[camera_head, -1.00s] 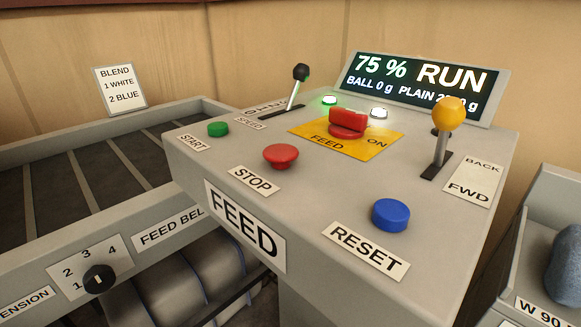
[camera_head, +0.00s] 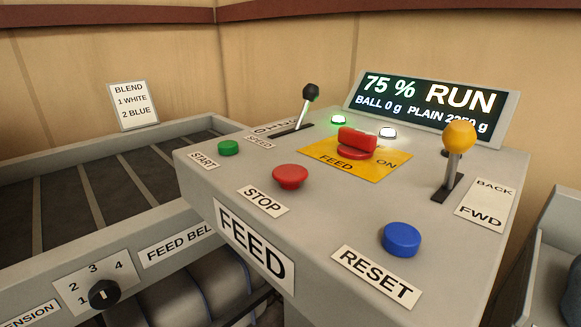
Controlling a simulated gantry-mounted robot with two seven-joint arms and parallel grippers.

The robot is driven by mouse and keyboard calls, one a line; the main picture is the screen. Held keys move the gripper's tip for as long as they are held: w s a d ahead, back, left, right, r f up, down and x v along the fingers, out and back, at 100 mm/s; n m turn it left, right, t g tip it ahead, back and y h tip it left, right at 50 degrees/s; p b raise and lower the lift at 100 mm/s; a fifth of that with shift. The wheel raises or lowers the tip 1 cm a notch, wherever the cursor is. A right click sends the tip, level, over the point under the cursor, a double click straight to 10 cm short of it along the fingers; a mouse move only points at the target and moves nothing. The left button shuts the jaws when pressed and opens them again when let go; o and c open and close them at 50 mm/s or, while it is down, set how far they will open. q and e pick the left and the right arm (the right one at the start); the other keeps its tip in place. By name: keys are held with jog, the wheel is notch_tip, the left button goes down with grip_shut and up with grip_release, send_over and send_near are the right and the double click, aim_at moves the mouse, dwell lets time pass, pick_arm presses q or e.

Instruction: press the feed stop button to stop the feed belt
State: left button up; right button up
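The red mushroom-shaped stop button (camera_head: 290,176) stands on the grey feed control box (camera_head: 330,215), just behind its STOP label (camera_head: 263,200). Nothing covers it. The display (camera_head: 430,105) at the back reads 75 %, RUN, BALL 0 g and a PLAIN weight partly hidden by the yellow-knobbed lever. The feed belt (camera_head: 70,190) lies at the left, dark with raised slats. Neither of my grippers is in the picture.
Around the stop button are a green START button (camera_head: 228,148), a black-knobbed speed lever (camera_head: 308,100), a red rotary feed switch (camera_head: 356,140), a yellow-knobbed lever (camera_head: 458,145) and a blue RESET button (camera_head: 400,239). A tension knob (camera_head: 104,294) sits at lower left.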

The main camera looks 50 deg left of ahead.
pick_arm(q)
grip_shut()
jog(key=shift+a, duration=0.15)
dwell(1.0)
